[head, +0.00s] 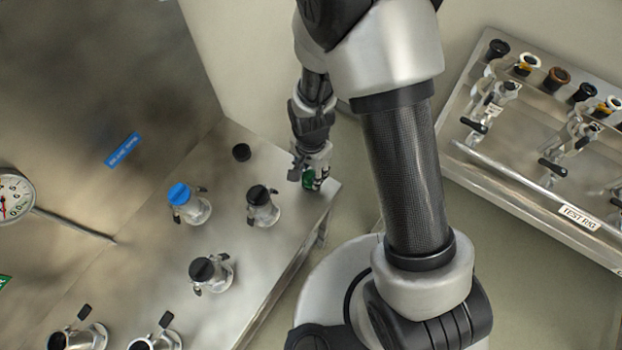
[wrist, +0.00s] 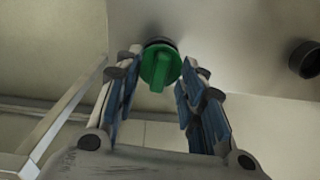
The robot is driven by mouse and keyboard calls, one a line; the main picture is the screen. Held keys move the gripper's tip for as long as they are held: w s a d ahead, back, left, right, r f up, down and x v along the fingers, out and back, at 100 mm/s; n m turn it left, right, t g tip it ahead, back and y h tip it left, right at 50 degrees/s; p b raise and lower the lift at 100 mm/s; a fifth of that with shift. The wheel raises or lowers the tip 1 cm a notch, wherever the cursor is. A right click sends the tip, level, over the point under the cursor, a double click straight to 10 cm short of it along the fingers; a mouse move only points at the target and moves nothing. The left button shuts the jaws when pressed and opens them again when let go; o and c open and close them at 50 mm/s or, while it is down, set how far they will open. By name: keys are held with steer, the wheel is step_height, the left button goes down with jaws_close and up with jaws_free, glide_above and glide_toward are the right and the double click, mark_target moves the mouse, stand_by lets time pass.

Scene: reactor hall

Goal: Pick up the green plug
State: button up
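The green plug (wrist: 160,66) has a round head with a raised grip bar and a dark ring behind it. It sits near the edge of the metal bench top. In the wrist view my gripper (wrist: 161,78) is open, with its blue-padded fingers on either side of the plug and their tips close to its head. Whether either pad touches it is hard to tell. In the head view the plug (head: 308,181) shows only in part, mostly hidden by my gripper (head: 312,178) at the bench corner.
A blue-capped fitting (head: 181,196) and black-capped fittings (head: 262,200) (head: 208,272) stand on the bench (head: 240,255) to the left. A loose-looking black cap (head: 241,152) lies behind; it also shows in the wrist view (wrist: 305,60). A test rig panel (head: 520,190) stands at the right.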

jaws_close()
stand_by(0.5)
